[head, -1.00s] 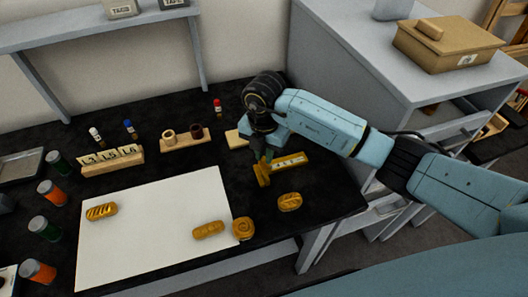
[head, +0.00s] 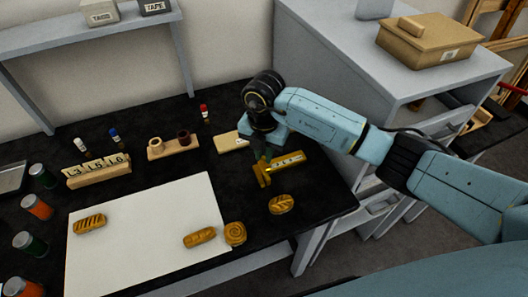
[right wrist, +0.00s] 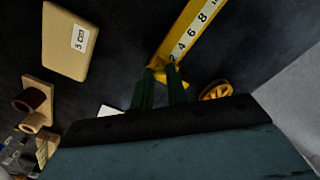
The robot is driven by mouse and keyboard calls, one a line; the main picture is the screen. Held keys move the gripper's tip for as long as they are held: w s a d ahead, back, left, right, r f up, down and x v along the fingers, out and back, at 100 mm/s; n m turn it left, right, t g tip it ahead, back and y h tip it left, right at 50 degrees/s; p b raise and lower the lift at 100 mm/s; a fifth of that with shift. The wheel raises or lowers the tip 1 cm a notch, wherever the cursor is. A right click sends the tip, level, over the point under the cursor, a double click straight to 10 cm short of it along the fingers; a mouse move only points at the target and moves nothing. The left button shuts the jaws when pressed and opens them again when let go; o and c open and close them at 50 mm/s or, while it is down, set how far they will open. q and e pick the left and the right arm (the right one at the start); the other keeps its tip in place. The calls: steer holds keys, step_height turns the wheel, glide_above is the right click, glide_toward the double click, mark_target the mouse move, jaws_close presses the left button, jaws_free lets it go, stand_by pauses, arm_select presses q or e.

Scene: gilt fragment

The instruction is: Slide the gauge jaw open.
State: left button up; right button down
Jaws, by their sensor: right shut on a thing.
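The gauge (head: 287,162) is a yellow bar with a white numbered scale, lying on the black bench top. Its yellow jaw pieces (head: 262,178) are at its left end in the head view. My right gripper (head: 263,158) reaches down over that end and is shut on the gauge jaw. In the right wrist view, the dark green fingers (right wrist: 160,92) sit on either side of a small yellow part below the scale (right wrist: 194,32). The fingers partly hide the jaw, and its exact gap is too small to tell. My left gripper is out of view.
A carved gilt piece (head: 281,204) lies near the gauge, with others (head: 235,233) on or by the white sheet (head: 140,255). A pale labelled block (head: 230,142) lies left of the gripper. A grey cabinet (head: 345,70) stands to the right.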

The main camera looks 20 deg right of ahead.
mark_target(264, 158)
stand_by(0.8)
steer(key=c, duration=1.4)
jaws_free()
steer(key=shift+r, duration=0.1)
step_height(264, 158, up, 13)
steer(key=shift+r, duration=0.1)
